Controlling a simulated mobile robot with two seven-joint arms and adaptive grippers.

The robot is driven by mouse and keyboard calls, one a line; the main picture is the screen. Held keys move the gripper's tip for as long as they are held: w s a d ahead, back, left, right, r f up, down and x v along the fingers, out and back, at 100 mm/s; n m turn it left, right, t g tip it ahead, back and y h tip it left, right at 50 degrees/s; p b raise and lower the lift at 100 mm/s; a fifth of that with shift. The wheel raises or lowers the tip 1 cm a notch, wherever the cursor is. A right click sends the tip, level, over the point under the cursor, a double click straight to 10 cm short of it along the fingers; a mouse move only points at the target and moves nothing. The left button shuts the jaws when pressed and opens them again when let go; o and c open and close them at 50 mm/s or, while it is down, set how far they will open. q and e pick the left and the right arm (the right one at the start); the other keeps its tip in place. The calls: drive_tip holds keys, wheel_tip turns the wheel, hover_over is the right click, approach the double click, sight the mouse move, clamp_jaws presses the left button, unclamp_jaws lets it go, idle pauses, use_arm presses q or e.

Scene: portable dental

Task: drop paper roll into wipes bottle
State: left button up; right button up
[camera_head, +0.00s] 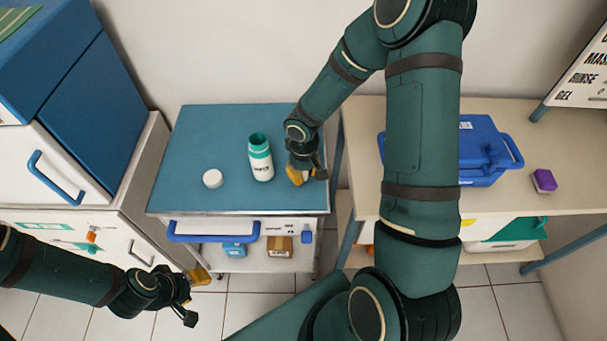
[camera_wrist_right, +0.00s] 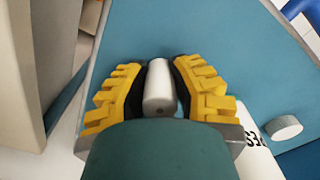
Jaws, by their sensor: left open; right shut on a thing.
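The wipes bottle (camera_head: 261,166), white with a green open neck, stands upright on the blue cart top (camera_head: 200,135). Its white side with dark lettering shows in the right wrist view (camera_wrist_right: 251,140), partly hidden by my gripper. My right gripper (camera_head: 305,178) is just right of the bottle, low over the cart top. In the wrist view it (camera_wrist_right: 160,80) is shut on a white cylinder, the paper roll (camera_wrist_right: 159,92). My left gripper (camera_head: 200,298) is open and empty, in front of the cart at lower left.
A round white lid-like piece (camera_head: 212,178) lies left of the bottle. A blue case (camera_head: 485,150) and a purple box (camera_head: 544,180) are on the right table. A blue-and-white cabinet (camera_head: 70,130) stands left. The cart's back left is clear.

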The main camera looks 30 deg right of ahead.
wheel_tip(320, 180, up, 9)
drive_tip(key=shift+f+p, duration=0.1)
drive_tip(key=shift+p, duration=0.95)
use_arm(q)
wheel_tip(320, 180, up, 2)
drive_tip(key=shift+w+r, duration=0.15)
drive_tip(key=shift+r, duration=0.05)
